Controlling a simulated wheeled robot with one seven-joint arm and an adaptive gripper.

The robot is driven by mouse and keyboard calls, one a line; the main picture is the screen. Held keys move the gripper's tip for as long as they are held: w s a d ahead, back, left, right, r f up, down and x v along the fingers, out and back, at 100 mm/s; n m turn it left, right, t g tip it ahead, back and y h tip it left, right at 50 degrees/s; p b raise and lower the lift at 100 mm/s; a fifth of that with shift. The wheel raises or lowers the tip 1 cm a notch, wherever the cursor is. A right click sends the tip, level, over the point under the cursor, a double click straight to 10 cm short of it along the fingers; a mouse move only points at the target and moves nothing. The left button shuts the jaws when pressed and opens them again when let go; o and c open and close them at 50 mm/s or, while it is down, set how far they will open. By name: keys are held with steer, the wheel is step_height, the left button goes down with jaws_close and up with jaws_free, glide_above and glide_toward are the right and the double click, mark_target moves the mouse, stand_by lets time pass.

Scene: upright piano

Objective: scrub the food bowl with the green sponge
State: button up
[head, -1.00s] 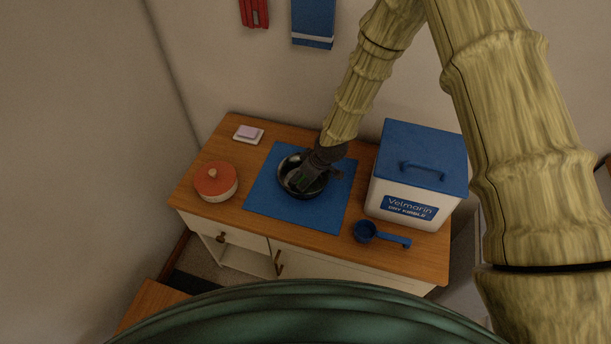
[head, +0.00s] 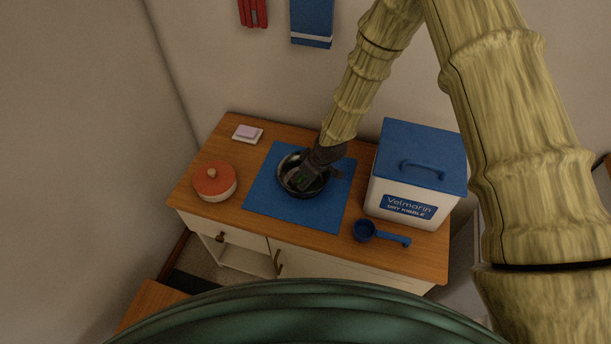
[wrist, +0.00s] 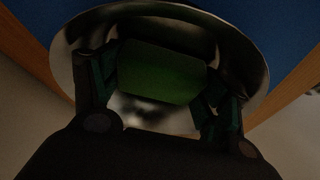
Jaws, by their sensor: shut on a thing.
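The food bowl, a dark shiny metal bowl (head: 287,187), sits on a blue mat (head: 268,204) on the wooden cabinet top. In the wrist view the bowl (wrist: 238,50) fills most of the picture. My gripper (head: 304,181) reaches down into the bowl from above. In the wrist view my gripper (wrist: 160,85) is shut on the green sponge (wrist: 158,73), which lies between its two fingers inside the bowl. The sponge is mostly hidden in the head view. Whether it presses on the bowl's bottom is hard to tell.
A red-lidded pot (head: 215,181) stands left of the mat, with a pale soap-like block on a dish (head: 247,134) behind it. A white bin with a blue lid (head: 419,156) stands close on the right. A blue scoop (head: 366,231) lies near the front edge.

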steer(key=shift+a, duration=0.4)
steer(key=shift+d+r, duration=0.15)
steer(key=shift+d, duration=0.5)
steer(key=shift+a, duration=0.7)
steer(key=shift+d, duration=0.7)
steer(key=shift+a+f, duration=0.2)
steer(key=shift+a, duration=0.45)
steer(key=shift+d+r, duration=0.1)
steer(key=shift+d, duration=0.55)
steer(key=shift+a, duration=0.1)
